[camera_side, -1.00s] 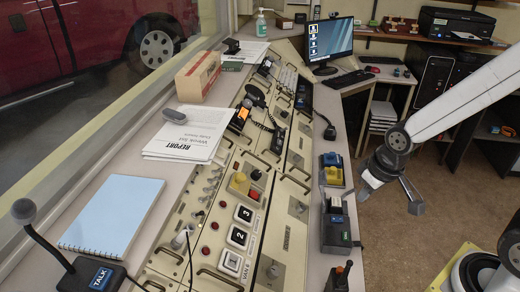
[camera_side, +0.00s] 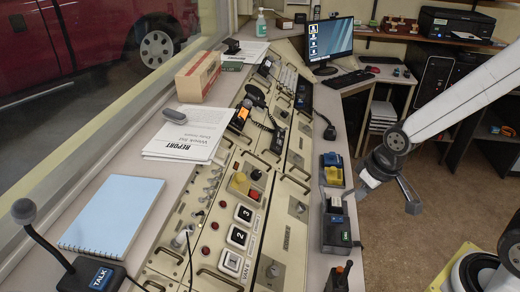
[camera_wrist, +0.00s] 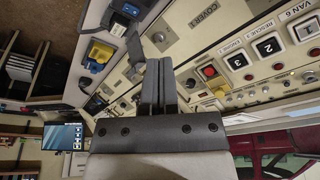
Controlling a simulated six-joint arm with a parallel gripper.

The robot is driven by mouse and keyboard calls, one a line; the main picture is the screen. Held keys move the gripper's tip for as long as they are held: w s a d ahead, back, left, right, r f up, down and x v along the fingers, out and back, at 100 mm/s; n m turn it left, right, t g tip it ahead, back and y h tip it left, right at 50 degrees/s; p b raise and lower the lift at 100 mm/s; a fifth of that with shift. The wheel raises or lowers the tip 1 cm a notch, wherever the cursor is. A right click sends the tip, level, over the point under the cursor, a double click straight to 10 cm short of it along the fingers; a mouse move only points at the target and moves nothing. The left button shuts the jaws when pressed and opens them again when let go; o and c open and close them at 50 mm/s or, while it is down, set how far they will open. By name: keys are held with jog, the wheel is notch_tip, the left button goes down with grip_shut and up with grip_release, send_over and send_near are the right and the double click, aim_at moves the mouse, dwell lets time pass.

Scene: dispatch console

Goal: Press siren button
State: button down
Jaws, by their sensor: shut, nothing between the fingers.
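My gripper (camera_wrist: 158,62) is shut and empty, its two dark fingers side by side in the middle of the wrist view. The console (camera_side: 215,262) carries a panel with a yellow button (camera_side: 238,184) and a red button (camera_side: 254,193). The red one also shows in the wrist view (camera_wrist: 209,71), just right of my fingers, with the yellow (camera_wrist: 219,92) below it. Numbered buttons (camera_side: 237,237) have small red lamps beside them. I cannot read a siren label on any button.
A blue-and-yellow device (camera_side: 332,170) and a dark printer-like box (camera_side: 336,232) stand on the console's right edge. A desk microphone (camera_side: 92,275), a blue notebook (camera_side: 112,215) and a report (camera_side: 185,140) lie at the left. Open floor lies between the console and my base.

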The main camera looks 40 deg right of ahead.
aim_at(254, 192)
jog(key=w+a+f+n+t+y, duration=0.1)
jog(key=w+a+f+n+t, duration=0.1)
jog(key=w+t, duration=0.3)
jog(key=w+a+f+n+t+y, duration=0.1)
jog(key=w+a+t, duration=0.4)
jog(key=w, duration=0.9)
jog(key=shift+w+f+n+t+y, duration=0.25)
jog(key=shift+f+n+t+y, duration=0.3)
jog(key=shift+n, duration=0.85)
jog(key=shift+f+h, duration=0.1)
jog(key=shift+h, duration=0.25)
jog(key=shift+a, duration=0.1)
jog(key=shift+w+a+f, duration=0.55)
jog(key=shift+f, duration=0.7)
jog(key=shift+w+a+f, duration=0.55)
jog(key=shift+w+f, duration=0.05)
jog(key=shift+f, duration=0.6)
jog(key=shift+w+a+f, duration=0.55)
jog(key=shift+f, duration=0.7)
jog(key=shift+w+a+f, duration=0.15)
jog(key=shift+a+f, duration=0.05)
jog(key=shift+f, duration=0.25)
jog(key=shift+w+a+f, duration=0.15)
jog(key=shift+f, duration=0.25)
